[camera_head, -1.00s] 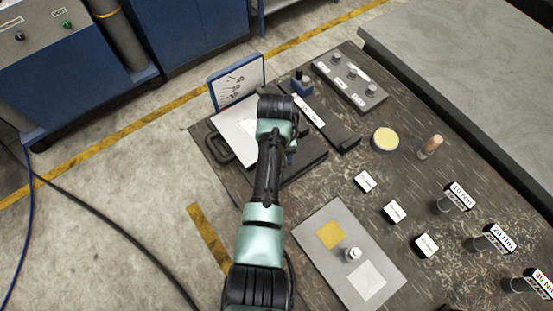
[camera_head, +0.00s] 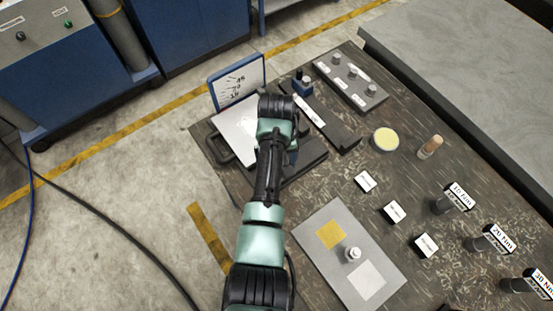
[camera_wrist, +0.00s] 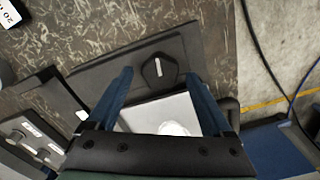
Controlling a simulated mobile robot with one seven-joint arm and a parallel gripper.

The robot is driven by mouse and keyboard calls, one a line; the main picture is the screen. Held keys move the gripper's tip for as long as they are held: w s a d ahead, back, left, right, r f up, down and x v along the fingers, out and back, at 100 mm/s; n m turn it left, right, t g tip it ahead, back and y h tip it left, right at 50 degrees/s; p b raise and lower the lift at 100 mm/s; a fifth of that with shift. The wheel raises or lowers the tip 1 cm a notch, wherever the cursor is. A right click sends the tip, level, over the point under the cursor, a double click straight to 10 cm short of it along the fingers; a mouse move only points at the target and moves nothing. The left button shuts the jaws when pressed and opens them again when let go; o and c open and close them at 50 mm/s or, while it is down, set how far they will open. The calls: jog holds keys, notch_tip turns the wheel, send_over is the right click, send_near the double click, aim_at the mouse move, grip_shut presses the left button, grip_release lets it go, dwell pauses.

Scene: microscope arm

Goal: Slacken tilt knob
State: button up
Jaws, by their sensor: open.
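A dark rounded knob (camera_wrist: 159,72) with a white line on its face appears in the wrist view, on a black plate (camera_wrist: 110,68); it looks like the tilt knob. My gripper (camera_wrist: 158,78) is open, with one blue finger on each side of the knob in the picture. Whether the fingers touch it or hover above it I cannot tell. A pale tilted panel (camera_wrist: 165,108) shows between the fingers, with a bright white spot on it. In the head view my arm covers the knob; the pale panel (camera_head: 235,135) shows left of my wrist.
A blue-framed scale board (camera_head: 237,84) stands behind the panel. A dark bar (camera_head: 325,122) and a block with several small knobs (camera_head: 350,82) lie to the right. A grey plate (camera_head: 330,270), white labelled blocks (camera_head: 394,211) and a yellow-topped disc (camera_head: 385,139) sit nearer.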

notch_tip(320, 180, up, 13)
dwell(0.5)
dwell(0.3)
